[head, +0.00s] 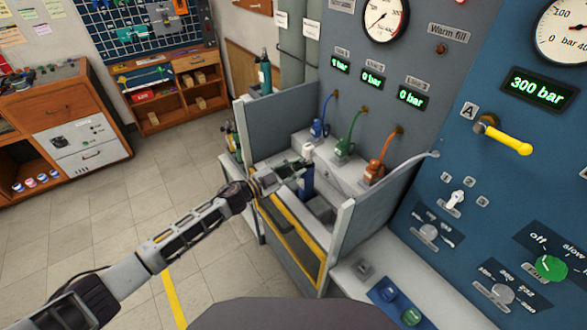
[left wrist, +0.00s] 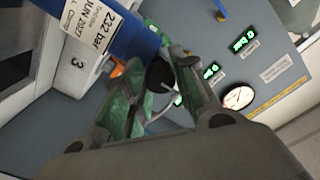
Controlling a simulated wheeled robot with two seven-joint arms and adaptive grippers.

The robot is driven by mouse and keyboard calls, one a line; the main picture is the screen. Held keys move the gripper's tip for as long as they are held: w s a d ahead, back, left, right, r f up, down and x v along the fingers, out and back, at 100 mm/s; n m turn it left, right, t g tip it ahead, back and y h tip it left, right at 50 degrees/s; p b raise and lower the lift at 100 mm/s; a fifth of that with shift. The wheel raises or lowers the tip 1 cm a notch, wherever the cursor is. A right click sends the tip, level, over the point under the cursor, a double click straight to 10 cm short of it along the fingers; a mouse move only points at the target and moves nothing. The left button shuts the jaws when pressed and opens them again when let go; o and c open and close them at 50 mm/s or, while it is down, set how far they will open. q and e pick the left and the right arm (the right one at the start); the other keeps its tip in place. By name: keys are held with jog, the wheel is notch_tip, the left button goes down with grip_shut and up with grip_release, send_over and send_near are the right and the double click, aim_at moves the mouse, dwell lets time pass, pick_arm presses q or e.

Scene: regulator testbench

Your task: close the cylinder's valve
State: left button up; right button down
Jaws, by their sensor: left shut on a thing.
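A blue cylinder (head: 307,184) stands upright inside the grey-walled filling bay. In the left wrist view the cylinder (left wrist: 110,28) carries a white label reading 232 bar, JUN 2027. A dark round valve knob (left wrist: 160,73) sits at its end, between my fingers. My left gripper (head: 297,174) reaches into the bay at the cylinder's upper part. In the left wrist view my left gripper's (left wrist: 158,90) green-padded fingers are shut on the valve knob, though the exact contact is partly hidden. My right gripper is not in view.
Blue (head: 318,128), green (head: 345,146) and orange (head: 374,170) hose connectors stand behind the cylinder. Grey walls and a yellow-edged front panel (head: 290,240) enclose the bay. A blue control panel (head: 480,140) with a yellow lever (head: 508,138) is at right. The floor at left is clear.

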pick_arm(q)
jog(key=shift+m, duration=0.4)
jog(key=o, duration=1.1)
jog(key=shift+c, duration=0.2)
jog(key=v, duration=1.2)
dwell(0.4)
